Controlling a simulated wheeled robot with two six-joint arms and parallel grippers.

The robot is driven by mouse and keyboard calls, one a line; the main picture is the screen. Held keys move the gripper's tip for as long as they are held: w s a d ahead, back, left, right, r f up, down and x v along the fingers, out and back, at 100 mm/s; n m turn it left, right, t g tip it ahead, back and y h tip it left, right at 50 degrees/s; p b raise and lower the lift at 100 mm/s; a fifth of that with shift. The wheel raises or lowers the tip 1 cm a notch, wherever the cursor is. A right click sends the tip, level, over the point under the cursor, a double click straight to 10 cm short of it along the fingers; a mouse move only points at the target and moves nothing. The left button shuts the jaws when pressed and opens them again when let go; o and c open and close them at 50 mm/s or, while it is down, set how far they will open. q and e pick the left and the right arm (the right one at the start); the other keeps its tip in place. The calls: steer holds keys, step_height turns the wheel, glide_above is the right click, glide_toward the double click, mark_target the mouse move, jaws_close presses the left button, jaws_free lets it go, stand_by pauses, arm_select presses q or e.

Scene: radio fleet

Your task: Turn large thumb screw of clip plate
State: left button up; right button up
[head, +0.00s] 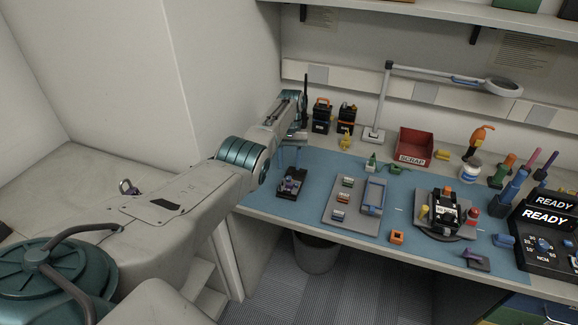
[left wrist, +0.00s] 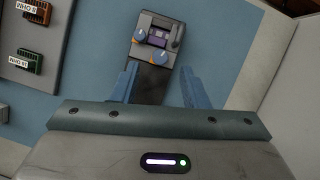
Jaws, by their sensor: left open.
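My left gripper (head: 288,157) is open and empty above the left part of the blue mat. In the left wrist view its two blue fingers (left wrist: 158,80) stand apart, pointing toward a small dark unit (left wrist: 157,40). That unit has two blue knobs with orange marks, a purple part between them and a dark post at one side. In the head view the same unit (head: 291,186) lies just below the gripper. A black radio-like body (head: 446,213) sits on a dark round stand (head: 425,228) farther right. I cannot make out for certain which part is the clip plate's large thumb screw.
A grey tray (head: 329,214) with several small modules lies right of the dark unit. A red scrap bin (head: 415,146), a magnifier lamp (head: 374,134) and two radios (head: 321,116) stand behind. A black READY box (head: 546,228) is far right. Bare mat surrounds the unit.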

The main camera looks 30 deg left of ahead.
mark_target(289, 177)
arm_select(q)
steer(key=shift+p+x, duration=0.3)
steer(key=shift+x, duration=1.45)
jaws_close()
